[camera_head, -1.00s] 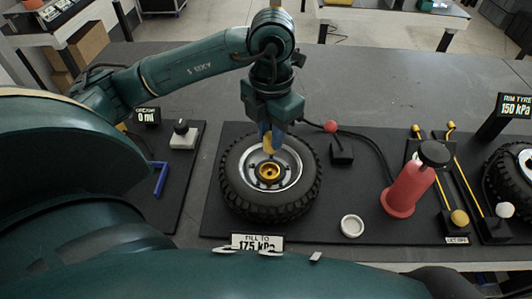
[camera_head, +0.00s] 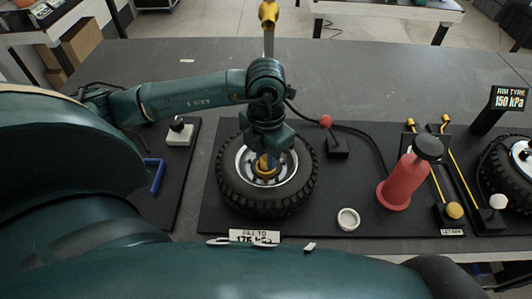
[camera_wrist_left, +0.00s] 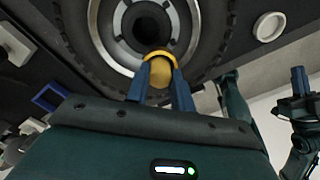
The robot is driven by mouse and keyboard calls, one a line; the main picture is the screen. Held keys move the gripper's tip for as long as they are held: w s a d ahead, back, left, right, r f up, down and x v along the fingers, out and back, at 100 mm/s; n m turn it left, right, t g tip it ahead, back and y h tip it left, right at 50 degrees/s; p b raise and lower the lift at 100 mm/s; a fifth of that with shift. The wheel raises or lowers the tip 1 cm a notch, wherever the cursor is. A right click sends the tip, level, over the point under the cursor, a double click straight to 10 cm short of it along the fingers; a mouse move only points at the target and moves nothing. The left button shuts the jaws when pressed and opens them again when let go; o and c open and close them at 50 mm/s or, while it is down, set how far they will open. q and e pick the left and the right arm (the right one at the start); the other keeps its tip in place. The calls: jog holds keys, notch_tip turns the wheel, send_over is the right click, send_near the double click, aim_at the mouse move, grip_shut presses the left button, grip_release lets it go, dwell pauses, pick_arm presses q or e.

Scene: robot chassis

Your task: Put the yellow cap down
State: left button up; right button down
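The yellow cap (camera_wrist_left: 160,70) is between the blue fingers of my left gripper (camera_wrist_left: 162,68) in the left wrist view. The fingers look closed on the cap. The cap is low, close to the hub; I cannot tell whether it touches. In the wrist view, the hub's dark opening (camera_wrist_left: 147,25) shows just beyond the cap. My right gripper (camera_wrist_left: 299,82) shows small at the right of the wrist view; its opening is unclear.
The tyre (camera_head: 229,193) lies flat on a black mat (camera_head: 330,185). A red-knobbed lever (camera_head: 326,122) stands behind. Bare grey table lies behind.

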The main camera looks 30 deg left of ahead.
pick_arm(q)
jog(key=o, duration=0.4)
jog(key=shift+o, duration=0.2)
jog(key=shift+r+p, duration=0.3)
jog(key=shift+p, duration=0.1)
notch_tip(320, 180, up, 12)
jog(key=b, duration=0.1)
jog(key=shift+f, duration=0.15)
